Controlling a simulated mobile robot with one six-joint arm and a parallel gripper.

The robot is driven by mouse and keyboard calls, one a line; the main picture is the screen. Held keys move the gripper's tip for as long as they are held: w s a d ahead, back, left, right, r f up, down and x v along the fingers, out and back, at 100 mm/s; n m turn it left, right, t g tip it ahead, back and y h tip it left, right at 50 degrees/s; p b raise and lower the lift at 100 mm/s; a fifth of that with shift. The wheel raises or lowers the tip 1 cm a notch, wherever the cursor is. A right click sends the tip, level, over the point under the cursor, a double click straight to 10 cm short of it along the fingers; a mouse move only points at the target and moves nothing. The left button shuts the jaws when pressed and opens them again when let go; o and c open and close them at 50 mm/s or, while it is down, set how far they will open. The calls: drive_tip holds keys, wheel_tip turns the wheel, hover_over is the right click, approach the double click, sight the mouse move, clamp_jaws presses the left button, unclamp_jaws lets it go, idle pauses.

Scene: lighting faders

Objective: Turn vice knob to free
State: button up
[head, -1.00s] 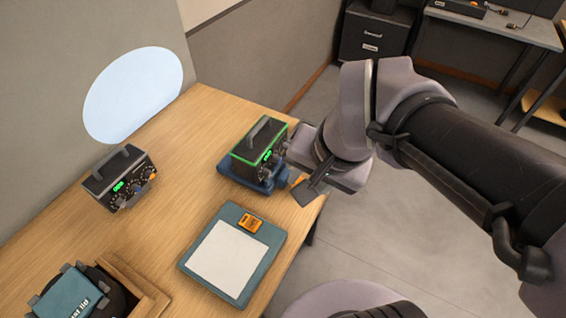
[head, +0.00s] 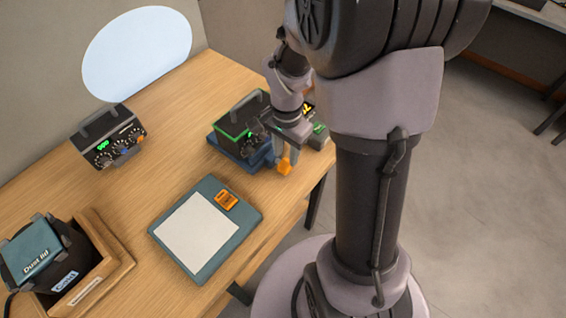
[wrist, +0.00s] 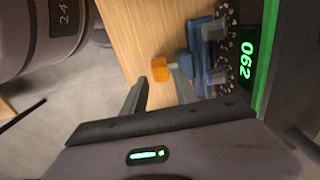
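The vice knob is orange (head: 285,168) and sticks out at the front right of the blue vice (head: 222,152), near the table edge. The vice carries a dark fader box with green trim (head: 232,131). In the wrist view the orange knob (wrist: 160,69) shows beside the blue vice part (wrist: 198,58), and the box's green display reads 062. My gripper (head: 283,153) is at the vice's right side, just above the knob. In the wrist view my gripper (wrist: 158,76) has its two fingers apart, with the knob at the gap between their tips. I cannot tell whether they touch it.
A second fader box (head: 108,137) stands at the back left. A teal board with white paper (head: 200,230) lies in front of the vice, with an orange device (head: 227,200) on it. A wooden tray (head: 104,256) is at the front left. A small yellow-lit display (head: 308,107) is behind my gripper.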

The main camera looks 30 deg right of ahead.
sight(286, 162)
wheel_tip(286, 162, down, 5)
drive_tip(key=shift+r+b, duration=0.15)
drive_tip(key=shift+b, duration=0.5)
clamp_jaws()
